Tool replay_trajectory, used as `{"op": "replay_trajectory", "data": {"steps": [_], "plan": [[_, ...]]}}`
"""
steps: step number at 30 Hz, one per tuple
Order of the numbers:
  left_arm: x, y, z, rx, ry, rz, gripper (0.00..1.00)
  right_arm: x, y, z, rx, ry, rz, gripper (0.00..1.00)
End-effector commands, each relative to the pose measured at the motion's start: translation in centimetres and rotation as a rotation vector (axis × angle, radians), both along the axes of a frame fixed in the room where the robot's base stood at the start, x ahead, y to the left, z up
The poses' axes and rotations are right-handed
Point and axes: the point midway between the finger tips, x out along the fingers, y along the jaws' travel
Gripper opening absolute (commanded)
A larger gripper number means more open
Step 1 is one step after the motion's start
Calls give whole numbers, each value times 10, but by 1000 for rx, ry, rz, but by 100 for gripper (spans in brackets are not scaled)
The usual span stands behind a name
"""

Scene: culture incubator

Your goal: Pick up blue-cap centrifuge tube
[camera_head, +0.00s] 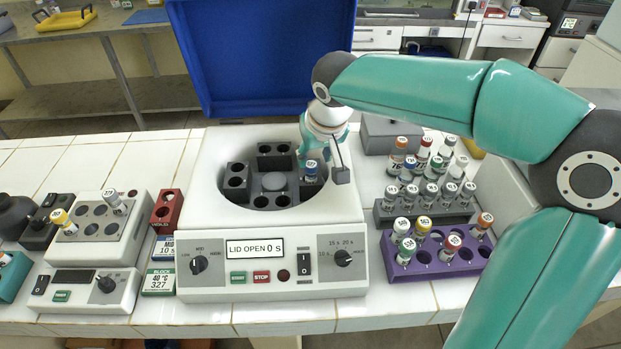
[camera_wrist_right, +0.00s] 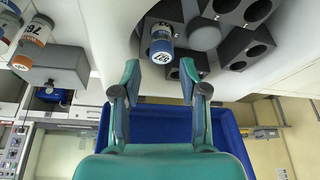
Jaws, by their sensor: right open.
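A blue-cap centrifuge tube (camera_head: 310,169) stands in a rotor slot of the open centrifuge (camera_head: 212,215), on the right side of the bowl. The tube also shows in the right wrist view (camera_wrist_right: 162,43), its numbered cap facing the camera. My right gripper (camera_head: 317,150) is at the bowl, close to this tube. In the right wrist view its fingers (camera_wrist_right: 160,76) are spread apart with nothing between them; the cap appears just beyond the fingertips, roughly centred. Part of the tube is hidden in its slot. My left gripper is not in view.
The raised blue lid (camera_head: 262,60) stands behind the bowl. A grey rack (camera_head: 385,217) and a purple rack (camera_head: 400,268), both with tubes, stand to the right. A heater block (camera_head: 135,232) and a red holder (camera_head: 167,210) stand to the left.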

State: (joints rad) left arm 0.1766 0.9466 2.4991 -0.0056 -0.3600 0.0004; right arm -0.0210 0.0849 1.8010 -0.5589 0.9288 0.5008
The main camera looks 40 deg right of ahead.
Motion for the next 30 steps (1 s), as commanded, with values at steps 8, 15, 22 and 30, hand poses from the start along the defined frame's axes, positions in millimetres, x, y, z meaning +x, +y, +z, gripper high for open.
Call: {"op": "replay_trajectory", "data": {"steps": [8,15,22,30], "plan": [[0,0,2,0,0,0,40,6,-2,-18,0,2,-2,43],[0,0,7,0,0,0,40,15,-2,-50,1,5,-1,43],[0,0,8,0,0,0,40,20,-4,-62,2,0,-1,43],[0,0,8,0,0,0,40,20,-4,-61,2,0,-1,23]]}}
